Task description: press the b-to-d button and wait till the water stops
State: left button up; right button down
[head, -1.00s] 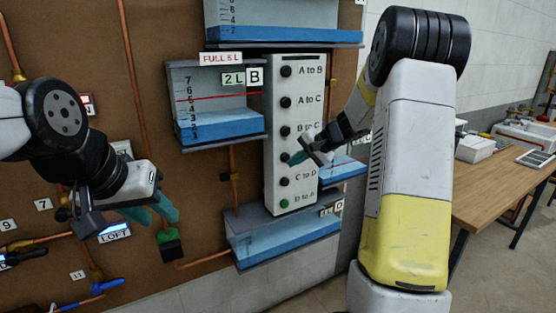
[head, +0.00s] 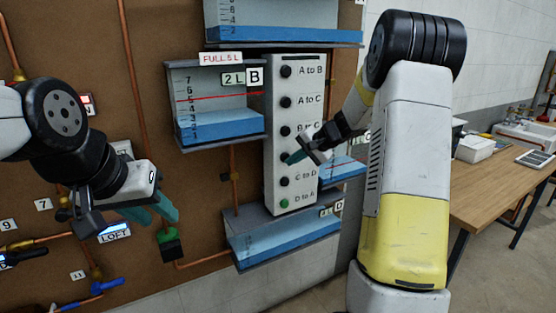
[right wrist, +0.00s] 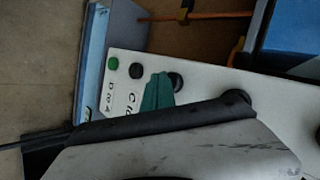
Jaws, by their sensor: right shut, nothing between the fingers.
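The white button panel (head: 294,75) carries a column of buttons labelled A to B down to D to A. The fourth button, between B to C (head: 285,131) and C to D (head: 284,182), has its label hidden by my right gripper (head: 289,158). That gripper is shut and empty, its green fingertips at this button. In the right wrist view the fingertips (right wrist: 158,92) overlap the edge of the black button (right wrist: 176,81); contact is unclear. Tank B (head: 180,78) holds blue water below its red line. Tank D (head: 242,262) holds water below. My left gripper (head: 153,212) appears open and empty.
The green D to A button (head: 284,204) sits lowest on the panel. Another tank (head: 285,35) is above, and one is partly hidden behind my right wrist. Copper pipes and valves cover the brown board (head: 120,160). A wooden table (head: 490,188) stands at the right.

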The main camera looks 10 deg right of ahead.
jog(key=shift+w+a, duration=0.15)
jog(key=shift+w, duration=0.25)
dwell(0.3)
jog(key=shift+s, duration=0.1)
jog(key=shift+s+d, duration=0.3)
jog(key=shift+s, duration=0.45)
jog(key=s, duration=0.1)
jog(key=s+d, duration=0.1)
jog(key=s, duration=0.2)
jog(key=shift+s+d, duration=0.35)
dwell(0.5)
